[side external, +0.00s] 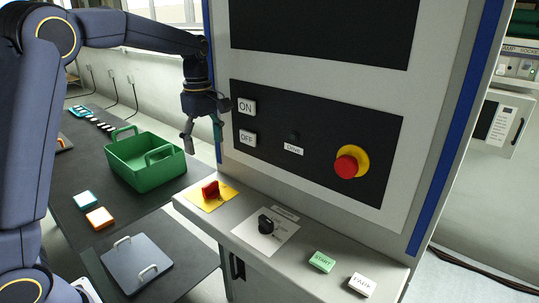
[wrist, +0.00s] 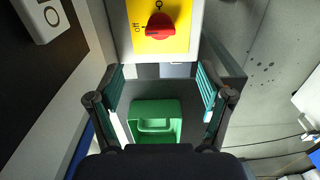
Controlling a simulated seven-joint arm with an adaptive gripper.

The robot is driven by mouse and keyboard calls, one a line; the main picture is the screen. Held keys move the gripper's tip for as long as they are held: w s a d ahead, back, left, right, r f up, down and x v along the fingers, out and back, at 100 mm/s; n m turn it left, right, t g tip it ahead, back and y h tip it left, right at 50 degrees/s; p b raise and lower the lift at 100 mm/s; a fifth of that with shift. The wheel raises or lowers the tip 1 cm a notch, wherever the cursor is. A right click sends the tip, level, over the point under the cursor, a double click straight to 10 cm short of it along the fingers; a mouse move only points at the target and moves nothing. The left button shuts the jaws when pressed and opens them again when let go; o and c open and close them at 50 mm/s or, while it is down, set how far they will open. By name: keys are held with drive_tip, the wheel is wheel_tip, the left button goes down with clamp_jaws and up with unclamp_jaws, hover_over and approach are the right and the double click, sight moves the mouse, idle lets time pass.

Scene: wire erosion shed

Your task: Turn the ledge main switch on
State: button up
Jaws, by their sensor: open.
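The ledge main switch is a red rotary knob (side external: 210,188) on a yellow plate (side external: 222,200), at the left end of the ledge below the panel. In the wrist view the red knob (wrist: 160,27) is at the top centre, with "off" printed to its left on the yellow plate (wrist: 135,42). I cannot surely tell its setting. My gripper (side external: 203,138) hangs above the knob, beside the panel, apart from it. In the wrist view its open, empty fingers (wrist: 160,78) are spread below the knob in the picture.
The panel carries an ON button (side external: 246,106), an OFF button (side external: 248,138) and a red emergency stop (side external: 347,167). A black selector knob (side external: 266,224), a green button (side external: 321,262) and a white button (side external: 362,284) share the ledge (side external: 235,236). A green crate (side external: 150,176) stands on the dark bench.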

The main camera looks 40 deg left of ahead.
sight(210, 184)
wheel_tip(210, 184, down, 12)
drive_tip(key=shift+f, duration=0.2)
drive_tip(key=shift+c, duration=0.4)
drive_tip(key=c, duration=1.1)
